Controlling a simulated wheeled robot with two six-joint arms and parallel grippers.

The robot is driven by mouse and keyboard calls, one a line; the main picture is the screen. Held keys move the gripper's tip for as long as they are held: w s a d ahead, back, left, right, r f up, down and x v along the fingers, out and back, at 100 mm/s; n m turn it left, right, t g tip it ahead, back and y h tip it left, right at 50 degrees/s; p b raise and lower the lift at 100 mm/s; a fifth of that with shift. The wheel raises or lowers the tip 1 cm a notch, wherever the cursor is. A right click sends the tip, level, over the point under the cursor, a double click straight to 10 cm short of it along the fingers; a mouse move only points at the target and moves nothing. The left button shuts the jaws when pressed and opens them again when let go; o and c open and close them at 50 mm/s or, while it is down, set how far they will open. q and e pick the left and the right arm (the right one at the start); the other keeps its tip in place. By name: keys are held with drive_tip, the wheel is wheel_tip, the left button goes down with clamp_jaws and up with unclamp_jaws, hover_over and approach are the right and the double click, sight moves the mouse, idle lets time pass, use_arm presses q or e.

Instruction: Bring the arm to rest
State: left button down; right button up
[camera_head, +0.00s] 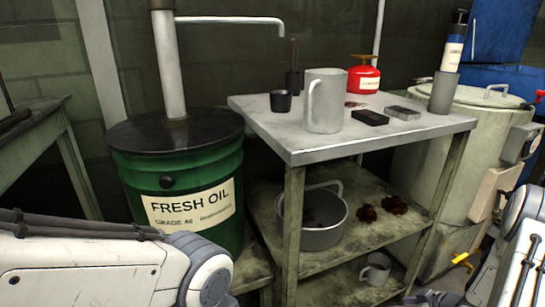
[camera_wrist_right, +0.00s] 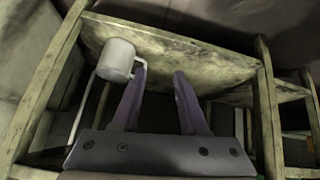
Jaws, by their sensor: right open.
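My right gripper (camera_wrist_right: 160,73) shows in the right wrist view with its two purple fingers apart and nothing between them. A pale grey cup-like vessel (camera_wrist_right: 116,60) is beside the left fingertip; whether they touch I cannot tell. In the head view my right arm (camera_head: 520,255) comes in at the lower right edge, and its fingers cannot be made out. My left arm (camera_head: 85,265) crosses the lower left, and its gripper is out of the picture.
A metal-topped table (camera_head: 300,140) holds a grey pitcher (camera_head: 323,102), a red can (camera_head: 363,75) and small dark blocks. Its shelves hold a pot (camera_head: 322,238) and a mug (camera_head: 376,270). A green oil drum (camera_head: 215,165) stands left, a pale tank (camera_head: 480,120) right.

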drive_tip(key=a+r+m+g+h, duration=0.35)
drive_tip(key=a+r, duration=0.75)
drive_tip(key=r, duration=0.4)
drive_tip(key=s+a+r+n+g+y+p, duration=0.1)
drive_tip(key=s+a+r+n+g+p, duration=0.3)
drive_tip(key=s+a+r, duration=0.75)
drive_tip(key=s+a+r+n+y+p, duration=0.1)
drive_tip(key=s+a+r+p, duration=0.65)
drive_tip(key=s+a, duration=0.6)
wheel_tip(320, 180, up, 39)
drive_tip(key=w+p, duration=0.1)
drive_tip(key=p, duration=3.4)
drive_tip(key=shift+w+f+p, duration=0.15)
drive_tip(key=shift+w+p, duration=0.1)
drive_tip(key=shift+p, duration=0.15)
